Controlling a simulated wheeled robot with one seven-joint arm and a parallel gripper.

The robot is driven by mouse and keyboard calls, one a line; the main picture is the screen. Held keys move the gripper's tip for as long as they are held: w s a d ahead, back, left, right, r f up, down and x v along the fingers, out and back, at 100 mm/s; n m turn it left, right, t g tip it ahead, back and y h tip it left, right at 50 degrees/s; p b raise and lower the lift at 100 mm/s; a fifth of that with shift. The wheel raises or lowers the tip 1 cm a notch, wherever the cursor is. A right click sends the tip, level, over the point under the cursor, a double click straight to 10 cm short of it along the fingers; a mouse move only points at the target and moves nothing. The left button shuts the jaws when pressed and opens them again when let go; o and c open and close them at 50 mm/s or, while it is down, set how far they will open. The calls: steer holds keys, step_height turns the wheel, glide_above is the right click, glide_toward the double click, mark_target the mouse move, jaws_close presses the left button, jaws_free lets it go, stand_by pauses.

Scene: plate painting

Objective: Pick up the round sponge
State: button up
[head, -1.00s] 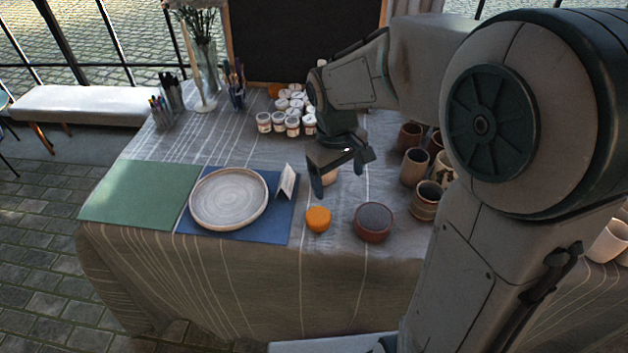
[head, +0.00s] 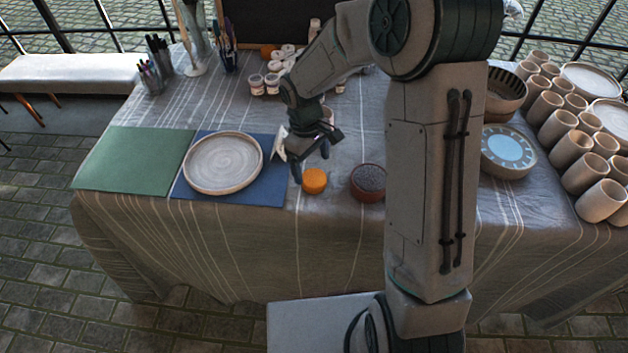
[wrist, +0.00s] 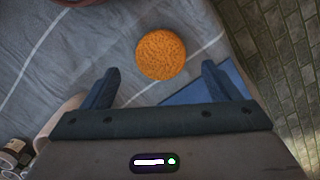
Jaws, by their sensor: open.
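The round orange sponge (head: 314,180) lies on the cloth-covered table near its front edge, between the blue mat and a dark-topped round bowl. In the wrist view the sponge (wrist: 161,54) lies ahead of the fingertips and between their lines, with nothing touching it. My gripper (head: 311,166) is open and empty, just above and behind the sponge in the head view. Its two fingers (wrist: 160,82) are spread wide in the wrist view, wider than the sponge.
A plate (head: 223,163) lies on the blue mat (head: 262,190), with a small card (head: 279,144) beside it. The brown bowl (head: 368,184) stands right of the sponge. Paint jars (head: 272,84) stand behind. Several cups (head: 571,150) crowd the right side.

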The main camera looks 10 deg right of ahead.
mark_target(314, 177)
steer(key=shift+s+d+f, duration=0.15)
steer(key=shift+s+f, duration=0.05)
steer(key=shift+f, duration=1.15)
steer(key=shift+s+d+f, duration=0.1)
steer(key=shift+s+f, duration=0.05)
steer(key=shift+f, duration=1.2)
steer(key=c, duration=1.1)
